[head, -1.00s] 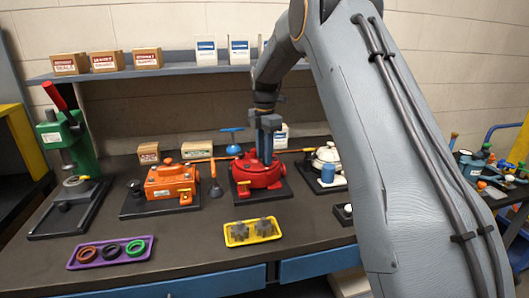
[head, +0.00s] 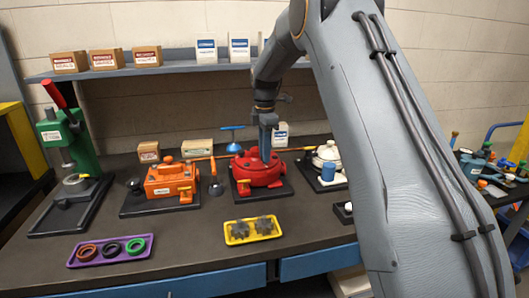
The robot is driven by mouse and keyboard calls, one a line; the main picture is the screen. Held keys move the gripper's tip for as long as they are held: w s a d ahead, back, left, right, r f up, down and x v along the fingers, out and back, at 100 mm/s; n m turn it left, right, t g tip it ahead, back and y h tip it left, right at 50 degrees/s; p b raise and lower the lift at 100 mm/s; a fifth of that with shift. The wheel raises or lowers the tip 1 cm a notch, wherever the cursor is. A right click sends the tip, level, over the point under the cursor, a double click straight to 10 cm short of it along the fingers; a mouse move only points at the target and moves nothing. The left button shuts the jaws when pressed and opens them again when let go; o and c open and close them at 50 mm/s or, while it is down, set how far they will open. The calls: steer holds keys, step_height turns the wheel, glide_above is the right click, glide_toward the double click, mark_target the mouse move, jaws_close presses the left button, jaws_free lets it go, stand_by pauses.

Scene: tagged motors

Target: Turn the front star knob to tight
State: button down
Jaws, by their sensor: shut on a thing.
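The red round housing (head: 259,174) stands on a black base plate in the middle of the bench. My gripper (head: 265,158) points straight down onto the top of this housing, with its fingers seen edge-on. It is shut on the star knob there. The fingers hide the knob, so its shape and its tight mark cannot be read.
An orange unit (head: 172,184) stands to the left and a white-topped unit (head: 328,157) to the right. A blue-handled valve (head: 232,140) is just behind. A yellow tray (head: 252,230) with dark star-shaped parts and a purple tray (head: 110,251) with rings lie in front.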

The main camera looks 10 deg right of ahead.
steer(key=m, duration=0.7)
steer(key=shift+r, duration=0.1)
steer(key=m, duration=0.6)
steer(key=shift+w+r+m, duration=0.1)
steer(key=shift+m, duration=0.3)
steer(key=m, duration=1.3)
steer(key=shift+m+b, duration=0.3)
steer(key=m, duration=1.3)
steer(key=shift+r+m, duration=0.1)
steer(key=shift+m, duration=0.2)
steer(key=shift+w+m, duration=0.1)
steer(key=shift+m, duration=1.7)
